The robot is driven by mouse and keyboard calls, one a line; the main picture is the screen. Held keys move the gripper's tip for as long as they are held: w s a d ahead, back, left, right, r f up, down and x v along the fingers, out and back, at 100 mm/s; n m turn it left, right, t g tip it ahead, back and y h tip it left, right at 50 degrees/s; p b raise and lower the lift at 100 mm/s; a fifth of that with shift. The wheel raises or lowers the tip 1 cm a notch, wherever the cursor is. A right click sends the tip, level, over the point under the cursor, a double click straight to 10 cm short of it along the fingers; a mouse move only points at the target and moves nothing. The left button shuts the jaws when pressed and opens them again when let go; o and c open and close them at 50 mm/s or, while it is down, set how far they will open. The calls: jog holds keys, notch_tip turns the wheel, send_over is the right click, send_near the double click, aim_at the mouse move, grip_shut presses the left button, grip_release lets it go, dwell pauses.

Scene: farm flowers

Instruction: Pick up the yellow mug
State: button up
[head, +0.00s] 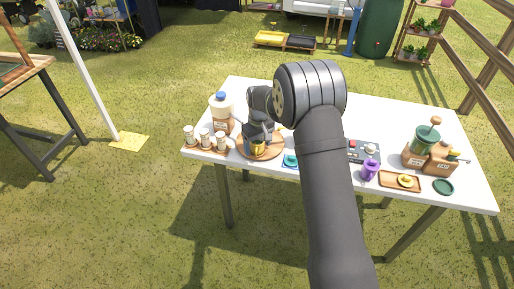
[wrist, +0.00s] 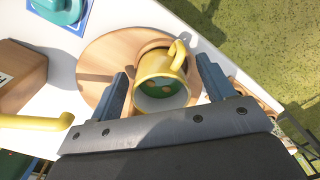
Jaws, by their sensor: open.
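The yellow mug (wrist: 160,75) stands on a round wooden board (wrist: 93,70) on the white table. My gripper (wrist: 163,80) is open, with one finger on each side of the mug and gaps showing between fingers and mug. In the head view my gripper (head: 257,137) is over the board and hides part of the mug (head: 257,150).
Small jars (head: 205,136) and a blue-lidded dispenser (head: 221,105) stand left of the board. A teal item (head: 290,160) lies on its right. A purple cup (head: 370,169), a wooden tray (head: 388,180) and a green grinder (head: 425,138) are farther right.

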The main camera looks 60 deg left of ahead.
jog(key=c, duration=1.3)
jog(key=shift+o, duration=0.2)
jog(key=shift+r, duration=0.15)
